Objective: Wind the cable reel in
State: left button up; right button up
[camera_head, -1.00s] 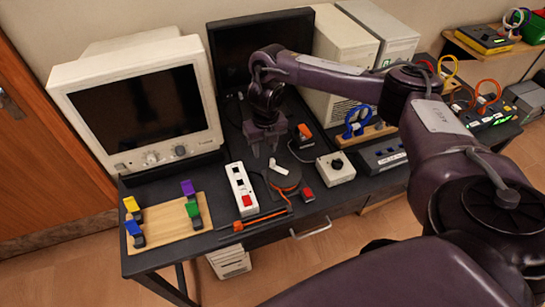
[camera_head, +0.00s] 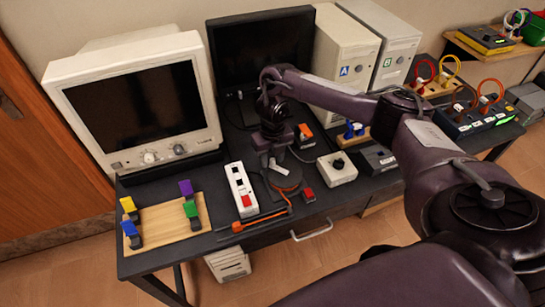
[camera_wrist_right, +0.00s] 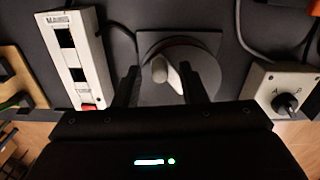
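The cable reel (camera_head: 288,181) is a dark disc with a reddish-orange rim on a square base, lying on the dark desk. A pale crank (camera_head: 279,167) sits on its top. In the right wrist view the reel (camera_wrist_right: 205,70) has the crank knob (camera_wrist_right: 160,69) pointing up at the camera. My right gripper (camera_head: 273,152) is above the reel. In its wrist view the right gripper (camera_wrist_right: 160,78) has its fingers apart, one on each side of the knob, with gaps visible. An orange cable end (camera_head: 238,226) lies in front of the reel. My left gripper is not in view.
A white power strip (camera_head: 241,190) stands left of the reel, and a white A/B switch box (camera_head: 337,169) right. A small red block (camera_head: 308,195) is close by. A monitor (camera_head: 135,105), wooden board (camera_head: 172,228) and computer towers (camera_head: 345,65) surround the area.

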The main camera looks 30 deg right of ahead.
grip_shut()
